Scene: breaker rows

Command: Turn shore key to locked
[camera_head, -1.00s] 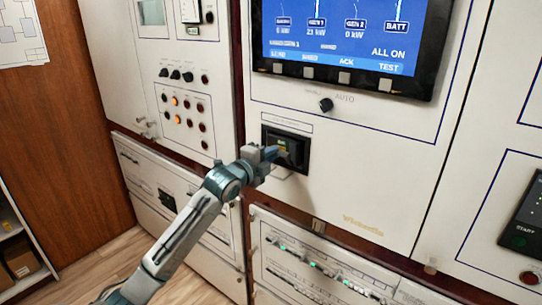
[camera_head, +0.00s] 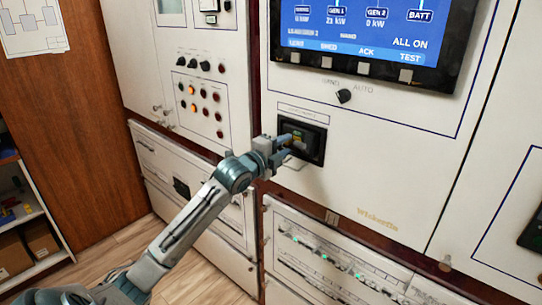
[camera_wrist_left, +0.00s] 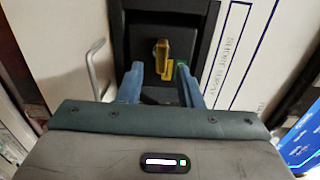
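The shore key is a small yellow handle (camera_wrist_left: 162,58) in a black recessed panel, upright in the left wrist view. In the head view the black panel (camera_head: 316,147) sits on the white cabinet below the screen, and the key is partly hidden by my gripper. My left gripper (camera_wrist_left: 160,76) has its two blue fingers spread, one on each side of the key, with a visible gap on both sides. In the head view my left gripper (camera_head: 285,145) reaches the panel from the left. My right gripper is not in view.
A bent metal handle (camera_wrist_left: 95,70) stands out just left of the left gripper. A black selector knob (camera_head: 344,96) is above the panel, under the screen (camera_head: 365,30). A cabinet with lit buttons (camera_head: 193,106) is to the left. Breaker rows (camera_head: 325,255) are below.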

